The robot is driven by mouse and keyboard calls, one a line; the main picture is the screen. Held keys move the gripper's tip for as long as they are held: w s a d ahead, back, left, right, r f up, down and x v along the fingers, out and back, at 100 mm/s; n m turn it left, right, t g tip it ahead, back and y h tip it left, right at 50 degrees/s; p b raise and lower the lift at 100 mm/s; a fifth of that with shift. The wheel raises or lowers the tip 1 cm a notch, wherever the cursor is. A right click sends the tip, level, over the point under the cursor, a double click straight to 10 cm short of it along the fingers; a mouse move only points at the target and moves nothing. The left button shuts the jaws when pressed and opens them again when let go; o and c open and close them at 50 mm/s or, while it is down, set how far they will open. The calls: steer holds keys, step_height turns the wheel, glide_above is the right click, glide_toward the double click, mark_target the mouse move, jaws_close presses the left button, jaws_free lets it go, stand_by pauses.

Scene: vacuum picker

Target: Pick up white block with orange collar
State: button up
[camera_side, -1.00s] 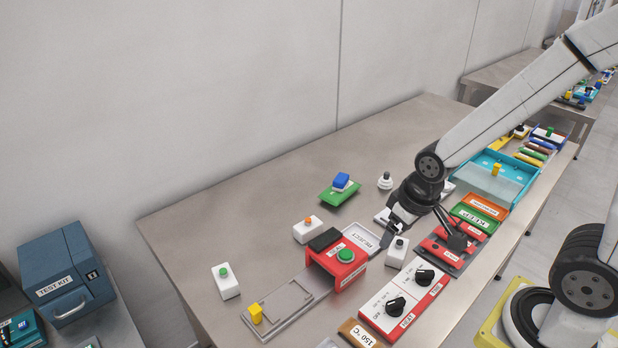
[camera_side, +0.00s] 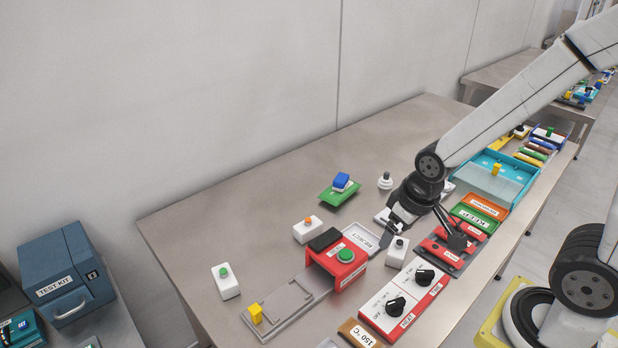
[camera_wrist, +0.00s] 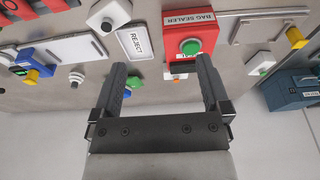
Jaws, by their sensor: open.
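The white block with an orange collar (camera_side: 307,230) stands upright on the table, behind and left of the red bag sealer. In the wrist view it shows only in part (camera_wrist: 176,77), between my fingers in the picture and partly hidden by the sealer's black bar. My gripper (camera_side: 391,231) is to the right of the block in the side view, apart from it and near the REJECT tray. In the wrist view my gripper (camera_wrist: 162,75) has its two fingers wide apart with nothing held between them.
The red bag sealer (camera_side: 345,273) stands in front of the block. A REJECT tray (camera_side: 367,235), a white block with a black top (camera_side: 397,254) and a green plate with a blue piece (camera_side: 339,193) are nearby. A green-topped white block (camera_side: 227,285) stands left. Bare table lies behind.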

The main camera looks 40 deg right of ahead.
stand_by(0.3)
steer(key=m+y, duration=1.2)
steer(key=m, duration=0.7)
glide_toward(310, 221)
steer(key=a, duration=0.1)
steer(key=a+f, duration=0.1)
steer(key=a, duration=0.1)
steer(key=shift+s+f+g, duration=0.3)
steer(key=shift+w+d+f+m+t+y, duration=0.15)
steer(key=shift+w+d+m+t+y, duration=0.25)
steer(key=shift+w+d+m+y, duration=0.25)
steer(key=shift+x, duration=1.45)
steer(key=shift+s, duration=0.15)
steer(key=shift+x, duration=2.6)
